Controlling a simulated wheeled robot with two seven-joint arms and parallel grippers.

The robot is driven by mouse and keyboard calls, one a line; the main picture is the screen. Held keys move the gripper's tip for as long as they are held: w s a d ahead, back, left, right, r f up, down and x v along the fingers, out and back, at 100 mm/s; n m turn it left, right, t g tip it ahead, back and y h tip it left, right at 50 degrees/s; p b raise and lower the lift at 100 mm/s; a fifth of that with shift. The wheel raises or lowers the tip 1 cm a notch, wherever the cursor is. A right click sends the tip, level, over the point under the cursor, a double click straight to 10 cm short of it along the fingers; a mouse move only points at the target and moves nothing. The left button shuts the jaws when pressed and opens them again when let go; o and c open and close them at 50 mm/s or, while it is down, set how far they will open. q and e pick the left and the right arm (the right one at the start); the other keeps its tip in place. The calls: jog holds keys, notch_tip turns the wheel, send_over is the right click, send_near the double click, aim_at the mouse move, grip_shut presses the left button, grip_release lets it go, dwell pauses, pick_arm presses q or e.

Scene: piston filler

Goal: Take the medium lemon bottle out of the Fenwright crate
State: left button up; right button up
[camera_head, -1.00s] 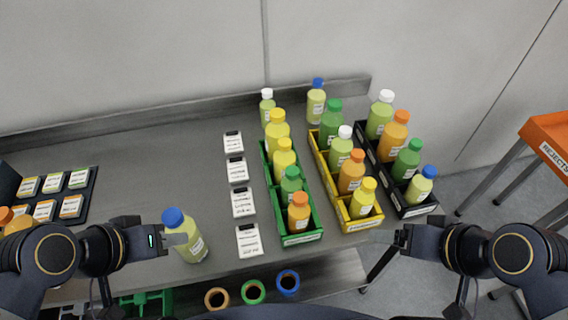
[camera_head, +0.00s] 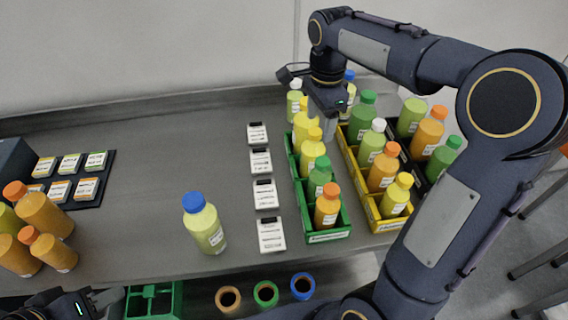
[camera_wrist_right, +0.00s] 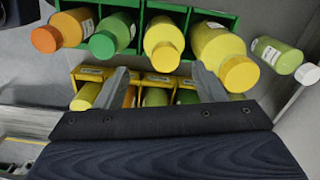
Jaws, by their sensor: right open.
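The green crate (camera_head: 338,233) holds a row of bottles: an orange-capped one (camera_head: 327,207) in front, a green-capped one (camera_head: 319,178), a yellow-capped yellow one (camera_head: 312,152) and a larger yellow one (camera_head: 304,122) at the back. Crate names are too small to read, so I cannot tell which is Fenwright. My right gripper (camera_head: 328,128) is above the crates' back part, beside the larger yellow bottle. In the right wrist view its fingers (camera_wrist_right: 160,70) are open and empty, with the yellow bottles (camera_wrist_right: 163,42) (camera_wrist_right: 222,52) beyond them. My left gripper (camera_head: 75,306) is at the bottom left; its fingers are unclear.
A yellow crate (camera_head: 397,222) and a dark crate stand to the right, partly behind my right arm. A blue-capped bottle (camera_head: 206,228) stands alone on the table. Several white cards (camera_head: 265,195) line the green crate's left. Orange-capped bottles (camera_head: 47,215) stand far left.

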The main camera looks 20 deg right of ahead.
aim_at(314, 142)
jog(key=shift+w+a+f, duration=0.2)
jog(key=shift+w+f, duration=0.05)
jog(key=shift+w, duration=0.15)
jog(key=shift+w+a+f, duration=0.1)
jog(key=shift+f, duration=0.2)
notch_tip(314, 142, down, 7)
jog(key=shift+f, duration=0.1)
jog(key=shift+c, duration=0.2)
jog(key=c, duration=1.3)
